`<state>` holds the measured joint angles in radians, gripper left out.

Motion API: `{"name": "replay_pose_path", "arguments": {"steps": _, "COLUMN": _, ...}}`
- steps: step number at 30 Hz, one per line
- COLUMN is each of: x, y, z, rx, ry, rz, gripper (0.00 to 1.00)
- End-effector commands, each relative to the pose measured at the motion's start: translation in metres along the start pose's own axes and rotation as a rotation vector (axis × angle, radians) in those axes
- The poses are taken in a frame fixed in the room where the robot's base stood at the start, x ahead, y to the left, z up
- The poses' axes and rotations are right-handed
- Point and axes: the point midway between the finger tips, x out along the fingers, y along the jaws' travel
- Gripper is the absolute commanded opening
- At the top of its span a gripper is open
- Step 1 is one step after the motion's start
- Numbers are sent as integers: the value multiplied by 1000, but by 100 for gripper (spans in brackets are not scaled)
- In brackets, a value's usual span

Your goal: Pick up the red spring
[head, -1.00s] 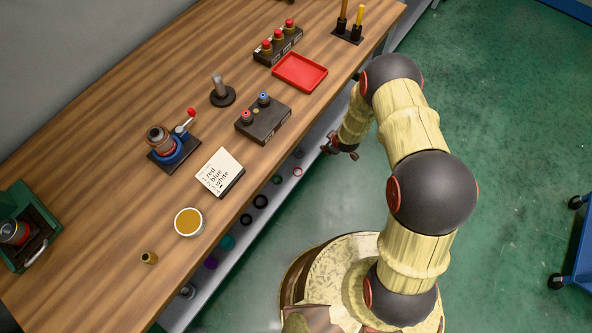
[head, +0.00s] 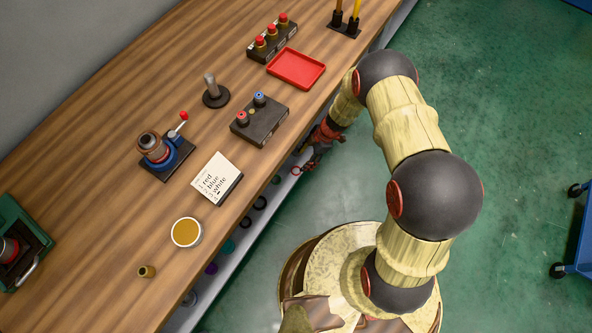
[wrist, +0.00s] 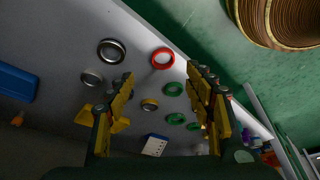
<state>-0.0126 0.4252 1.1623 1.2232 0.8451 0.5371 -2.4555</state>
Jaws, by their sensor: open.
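A red ring-shaped coil (wrist: 163,58), which may be the red spring, lies on the grey shelf below the bench. In the wrist view it lies just beyond the gap between my fingertips. In the head view the red ring (head: 296,170) shows at the shelf's edge beside my gripper (head: 307,160). My gripper also shows in the wrist view (wrist: 160,80); it is open, with nothing between its fingers. A black block (head: 262,124) on the bench carries a red-topped piece (head: 241,119) and a blue-topped piece (head: 259,98).
The shelf also holds a dark ring (wrist: 111,51), green rings (wrist: 174,89) and a small white box (wrist: 154,145). The bench edge is above and close to my arm. On the bench are a red tray (head: 296,68), a note (head: 216,178) and a blue vise (head: 161,155).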

Motion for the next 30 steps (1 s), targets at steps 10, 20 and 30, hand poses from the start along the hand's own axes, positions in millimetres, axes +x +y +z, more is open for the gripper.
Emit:
{"name": "replay_pose_path", "arguments": {"steps": 10, "x": 32, "y": -2, "z": 2, "rx": -4, "ry": -1, "rz": -2, "gripper": 53}}
{"name": "replay_pose_path", "arguments": {"steps": 20, "x": 75, "y": -6, "z": 3, "rx": -4, "ry": -2, "rz": -1, "gripper": 53}}
{"name": "replay_pose_path", "arguments": {"steps": 30, "x": 76, "y": -6, "z": 2, "rx": -3, "ry": -2, "rz": 0, "gripper": 49}}
